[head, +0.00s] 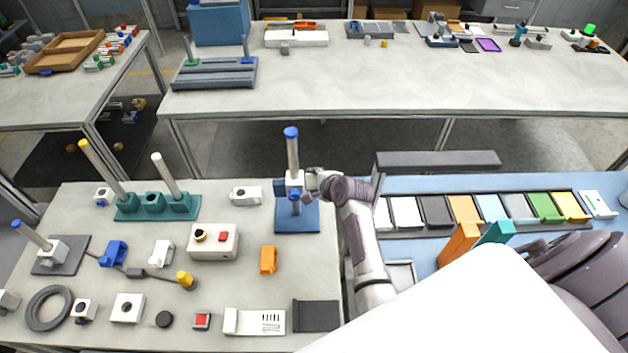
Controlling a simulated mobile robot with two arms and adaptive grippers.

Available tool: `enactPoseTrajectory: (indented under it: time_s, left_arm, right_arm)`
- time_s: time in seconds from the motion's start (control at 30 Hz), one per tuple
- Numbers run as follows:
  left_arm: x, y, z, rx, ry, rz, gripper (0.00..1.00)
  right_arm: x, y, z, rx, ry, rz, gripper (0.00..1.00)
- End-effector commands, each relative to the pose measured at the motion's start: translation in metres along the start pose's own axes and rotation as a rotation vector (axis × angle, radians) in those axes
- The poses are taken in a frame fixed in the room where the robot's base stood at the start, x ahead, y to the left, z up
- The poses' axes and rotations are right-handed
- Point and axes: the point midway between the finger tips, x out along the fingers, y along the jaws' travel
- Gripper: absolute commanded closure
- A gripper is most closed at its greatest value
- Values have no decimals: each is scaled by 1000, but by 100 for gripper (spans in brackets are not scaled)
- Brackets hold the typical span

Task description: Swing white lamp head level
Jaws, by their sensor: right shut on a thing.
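A stand with a blue base plate (297,222) and an upright grey post (292,153) with a blue cap is at the middle of the front table. A small white lamp head (293,181) sits on the post, with blue parts below it. My right gripper (308,183) reaches in from the right and is shut on the lamp head at the post. The fingers cover part of the head, so its exact tilt cannot be told. My left gripper is not in view.
A white box with a red button (213,242) and an orange block (268,260) stand left of the stand. A teal rack with posts (155,207) is farther left. Right of my arm is a row of coloured cases (490,208). A long table (400,75) lies behind.

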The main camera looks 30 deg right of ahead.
Motion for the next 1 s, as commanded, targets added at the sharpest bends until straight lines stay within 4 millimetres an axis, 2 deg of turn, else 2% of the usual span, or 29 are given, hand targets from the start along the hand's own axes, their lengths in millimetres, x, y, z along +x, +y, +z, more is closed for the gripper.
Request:
enactPoseTrajectory:
  time_s: [0.37,0.6,1.0]
  left_arm:
    - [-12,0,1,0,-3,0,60]
    - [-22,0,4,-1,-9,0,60]
    - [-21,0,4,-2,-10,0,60]
  right_arm:
    - [-1,-3,2,31,-2,76,90]
    - [0,-2,3,99,-4,237,90]
    - [0,0,2,229,-4,552,90]
